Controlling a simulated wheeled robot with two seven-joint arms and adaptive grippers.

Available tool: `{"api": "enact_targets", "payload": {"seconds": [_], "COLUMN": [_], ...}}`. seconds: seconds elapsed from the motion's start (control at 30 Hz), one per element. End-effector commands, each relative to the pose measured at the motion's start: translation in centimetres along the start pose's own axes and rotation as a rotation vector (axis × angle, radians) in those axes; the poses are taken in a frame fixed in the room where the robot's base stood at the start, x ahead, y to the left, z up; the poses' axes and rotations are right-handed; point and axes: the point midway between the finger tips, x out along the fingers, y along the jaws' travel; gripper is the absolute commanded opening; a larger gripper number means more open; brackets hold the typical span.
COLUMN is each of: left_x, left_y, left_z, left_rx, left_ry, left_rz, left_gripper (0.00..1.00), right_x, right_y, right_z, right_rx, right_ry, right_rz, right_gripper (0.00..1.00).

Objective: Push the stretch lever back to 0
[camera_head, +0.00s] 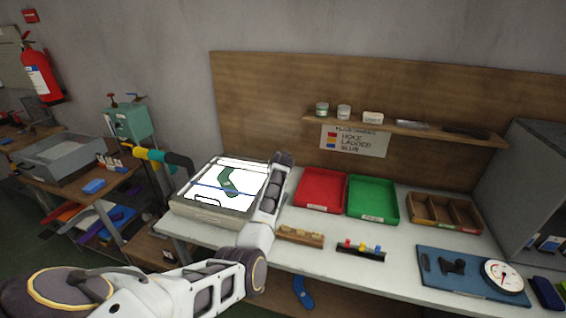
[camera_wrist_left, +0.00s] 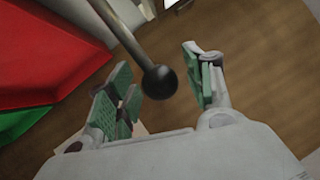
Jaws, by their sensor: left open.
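The stretch lever shows in the left wrist view as a grey rod ending in a round black knob (camera_wrist_left: 159,82). My left gripper (camera_wrist_left: 158,74) is open, its green-padded fingers on either side of the knob. The knob is in the gap, nearer the left finger; I cannot tell whether it touches a pad. In the head view my left arm reaches up beside the light box (camera_head: 205,212). I cannot make out the lever or my left fingers there. The lever's scale and zero mark are not visible. My right gripper is not in view.
A red tray (camera_head: 320,171) and a green tray (camera_head: 373,180) stand right of my arm. A wooden block (camera_head: 300,237) and a small rack with coloured pegs (camera_head: 361,251) lie in front. A blue mat (camera_head: 440,278) holds a dial gauge (camera_head: 502,275).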

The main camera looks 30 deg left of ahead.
Motion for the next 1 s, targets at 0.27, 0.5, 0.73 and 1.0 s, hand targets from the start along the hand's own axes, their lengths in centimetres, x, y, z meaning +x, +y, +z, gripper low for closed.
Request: {"api": "enact_targets", "payload": {"seconds": [0.27, 0.5, 0.73, 1.0], "left_x": [-0.8, -2.2, -3.7, -5.6], "left_y": [0.0, 0.1, 0.1, 0.1], "left_z": [0.1, 0.0, 0.0, 0.0], "left_rx": [0.000, 0.000, 0.001, 0.000], "left_ry": [-0.001, 0.000, 0.000, 0.000], "left_rz": [0.000, 0.000, 0.000, 0.001], "left_gripper": [0.52, 0.52, 0.52, 0.52], "right_x": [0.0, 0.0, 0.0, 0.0], "right_y": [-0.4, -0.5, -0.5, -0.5], "right_z": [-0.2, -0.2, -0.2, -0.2], "right_rx": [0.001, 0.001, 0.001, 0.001], "right_ry": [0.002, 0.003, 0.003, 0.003], "right_rz": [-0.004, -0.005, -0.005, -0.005], "right_gripper": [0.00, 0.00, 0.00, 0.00]}}
